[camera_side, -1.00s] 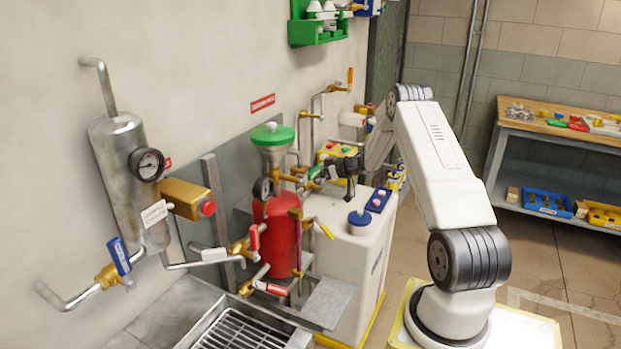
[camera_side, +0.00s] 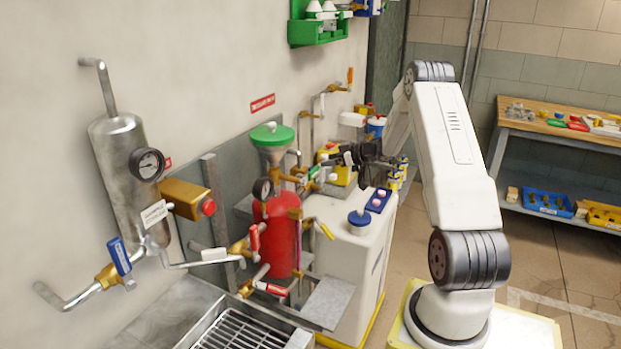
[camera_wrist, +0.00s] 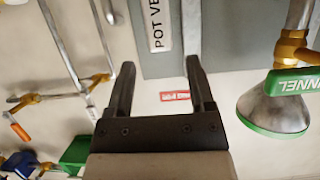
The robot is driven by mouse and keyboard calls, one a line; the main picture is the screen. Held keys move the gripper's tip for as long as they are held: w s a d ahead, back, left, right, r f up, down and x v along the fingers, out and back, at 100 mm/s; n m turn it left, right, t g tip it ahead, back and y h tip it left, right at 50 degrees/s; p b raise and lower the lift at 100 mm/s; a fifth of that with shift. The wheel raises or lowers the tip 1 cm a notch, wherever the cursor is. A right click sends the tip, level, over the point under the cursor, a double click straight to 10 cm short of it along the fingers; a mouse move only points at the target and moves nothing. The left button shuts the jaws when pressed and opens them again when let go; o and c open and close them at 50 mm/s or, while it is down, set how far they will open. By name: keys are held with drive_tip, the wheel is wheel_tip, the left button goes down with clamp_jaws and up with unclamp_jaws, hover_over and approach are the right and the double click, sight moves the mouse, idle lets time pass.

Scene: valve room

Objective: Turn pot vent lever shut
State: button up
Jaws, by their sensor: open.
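The red pot (camera_side: 281,236) stands below a funnel (camera_side: 272,140) with a green rim, with brass fittings and several levers around it. My gripper (camera_side: 335,158) is to the right of the funnel, near a green lever (camera_side: 314,172), apparently not touching it. In the wrist view my gripper (camera_wrist: 160,62) is open, with nothing between its fingers. A white label reading "POT VE" (camera_wrist: 157,25), cut off by the frame edge, is just beyond the fingertips. A green handle ending in "NNEL" (camera_wrist: 295,84) is at the right. I cannot clearly pick out the pot vent lever.
The funnel (camera_wrist: 273,110) is close on the right in the wrist view. Pipes with brass fittings (camera_wrist: 100,78) are on the left. A white cabinet (camera_side: 345,250) with a blue knob stands below my gripper. A steel tank (camera_side: 120,190) is on the left wall.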

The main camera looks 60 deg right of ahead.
drive_tip(key=shift+r, duration=1.7)
drive_tip(key=w+a+r+n+t+h, duration=0.1)
drive_tip(key=w+a+r+h, duration=0.15)
drive_tip(key=w+r, duration=0.4)
drive_tip(key=w+a+r+n+h, duration=0.1)
drive_tip(key=w+a+r, duration=0.3)
drive_tip(key=r, duration=0.5)
drive_tip(key=w+a+r+m, duration=0.1)
drive_tip(key=a+r, duration=0.2)
drive_tip(key=a, duration=0.3)
drive_tip(key=w+a+r, duration=0.2)
drive_tip(key=a+r, duration=0.1)
drive_tip(key=a, duration=0.2)
drive_tip(key=s+a+f+m+g, duration=0.1)
drive_tip(key=s+a+f+g, duration=0.5)
drive_tip(key=a+f, duration=0.8)
drive_tip(key=s+a+f+g+y, duration=0.1)
drive_tip(key=s+a+f+g, duration=0.2)
drive_tip(key=s, duration=0.6)
drive_tip(key=s+a+f+g+y, duration=0.2)
drive_tip(key=s+a+f+g, duration=0.1)
drive_tip(key=s+a+f, duration=0.5)
drive_tip(key=shift+s+a, duration=0.85)
drive_tip(key=shift+s, duration=0.4)
